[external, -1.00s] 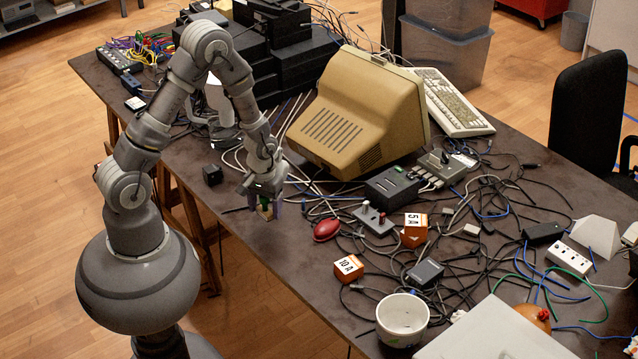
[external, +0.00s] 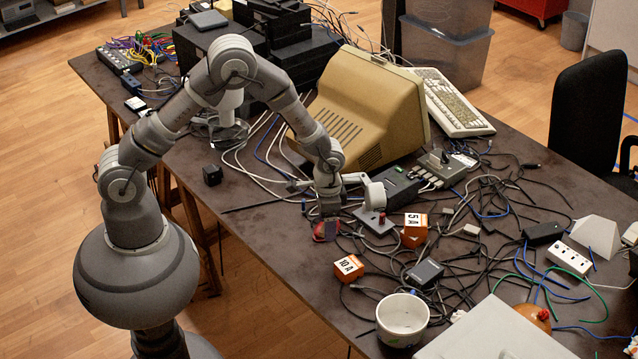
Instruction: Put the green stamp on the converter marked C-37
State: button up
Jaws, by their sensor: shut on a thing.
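My gripper (external: 328,222) is pointing down at the middle of the table, just above or in front of a red rounded object (external: 320,237). It is shut on the green stamp. The stamp is mostly hidden between the fingers now; its green part showed there a second ago. Several small boxes that could be converters lie to the right: a dark box (external: 398,185), a grey box with knobs (external: 380,229) and a dark grey box (external: 426,272). No C-37 marking is readable on any of them.
Orange-and-white blocks marked 10 A (external: 348,268) and 5 A (external: 415,224) stand close by. A beige monitor (external: 345,115) is behind my arm, a white bowl (external: 402,318) in front. Tangled cables cover the right; the table's left front is clearer.

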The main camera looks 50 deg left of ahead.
jog(key=s+d+m, duration=0.2)
jog(key=d+m, duration=0.5)
jog(key=d, duration=0.6)
jog(key=b, duration=0.5)
send_over(417, 276)
jog(key=s, duration=0.1)
jog(key=shift+a+f, duration=0.2)
jog(key=shift+f, duration=0.4)
jog(key=shift+a+f, duration=0.2)
jog(key=shift+f, duration=0.35)
jog(key=shift+w+d+r, duration=0.1)
jog(key=shift+w+d, duration=0.3)
jog(key=shift+w, duration=0.15)
jog(key=shift+f+b, duration=1.05)
jog(key=shift+f, duration=0.8)
jog(key=o, duration=1.1)
jog(key=shift+c, duration=0.2)
jog(key=shift+r, duration=0.1)
